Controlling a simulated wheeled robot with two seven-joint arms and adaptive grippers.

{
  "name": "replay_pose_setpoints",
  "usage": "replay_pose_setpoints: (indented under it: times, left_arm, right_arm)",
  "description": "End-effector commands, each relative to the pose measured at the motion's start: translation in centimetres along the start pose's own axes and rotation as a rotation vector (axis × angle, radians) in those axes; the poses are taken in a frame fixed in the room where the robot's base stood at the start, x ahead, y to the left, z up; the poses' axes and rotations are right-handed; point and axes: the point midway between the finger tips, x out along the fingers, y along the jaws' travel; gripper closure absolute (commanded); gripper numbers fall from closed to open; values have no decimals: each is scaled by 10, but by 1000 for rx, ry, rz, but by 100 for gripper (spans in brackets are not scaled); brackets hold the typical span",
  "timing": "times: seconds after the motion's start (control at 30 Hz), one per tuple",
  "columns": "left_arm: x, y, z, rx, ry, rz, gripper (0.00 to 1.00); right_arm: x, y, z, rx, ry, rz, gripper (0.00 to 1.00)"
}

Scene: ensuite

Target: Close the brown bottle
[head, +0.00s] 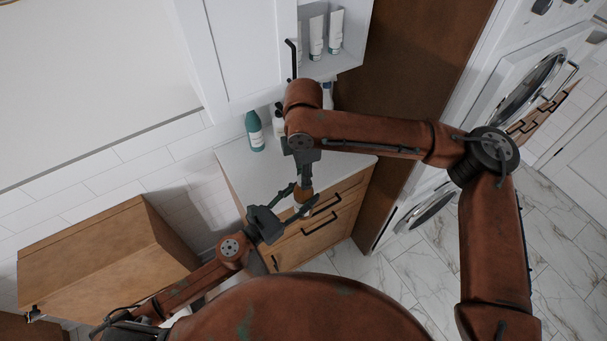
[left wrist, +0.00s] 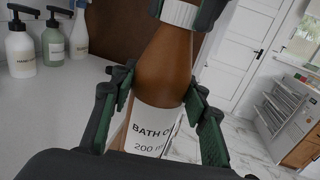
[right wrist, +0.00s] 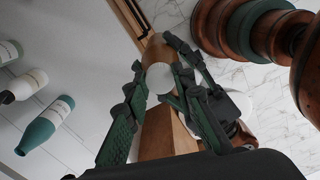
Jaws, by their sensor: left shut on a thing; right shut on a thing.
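The brown bottle (left wrist: 165,65) has a white label reading "BATH O…" and stands upright in the left wrist view. My left gripper (head: 303,197) is shut around its body. The white cap (left wrist: 180,13) sits at the bottle's neck. My right gripper (left wrist: 181,8) comes from above, its fingers on both sides of the cap. In the right wrist view the cap (right wrist: 160,78) shows from above as a white disc over the brown body. In the head view the bottle (head: 303,194) is partly hidden by both grippers. I cannot tell how tightly the cap is seated.
A teal bottle (head: 255,131) stands on the white counter (head: 236,163), left of the right arm. Several pump bottles (left wrist: 54,45) line the wall side. Below are wooden drawers (head: 325,225). A white cabinet (head: 243,50) overhangs the counter. Marble floor is free at the right.

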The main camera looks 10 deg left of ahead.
Motion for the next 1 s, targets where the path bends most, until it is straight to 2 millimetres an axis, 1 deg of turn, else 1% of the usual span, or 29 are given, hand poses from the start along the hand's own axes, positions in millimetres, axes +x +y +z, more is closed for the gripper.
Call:
replay_pose_setpoints:
  times: [0.1, 0.6, 0.7, 0.87, 0.9, 1.0]
  left_arm:
    - [0, -2, 2, 2, -3, -4, 100]
    - [0, -3, 2, 2, -3, -6, 100]
    - [0, -3, 2, 2, -3, -7, 100]
    - [0, -3, 2, 2, -3, -8, 100]
    - [0, -3, 2, 2, -3, -8, 100]
    - [0, -3, 2, 2, -3, -7, 100]
  right_arm:
    - [0, 0, -2, 227, 5, 0, 100]
    - [0, 0, -4, 1211, 7, -2, 100]
    - [0, 0, -4, 1355, 6, -2, 100]
    - [0, 0, -4, 1354, 7, -1, 100]
    - [0, 1, -4, 1353, 7, -1, 74]
    - [0, 0, -3, 1353, 6, -1, 67]
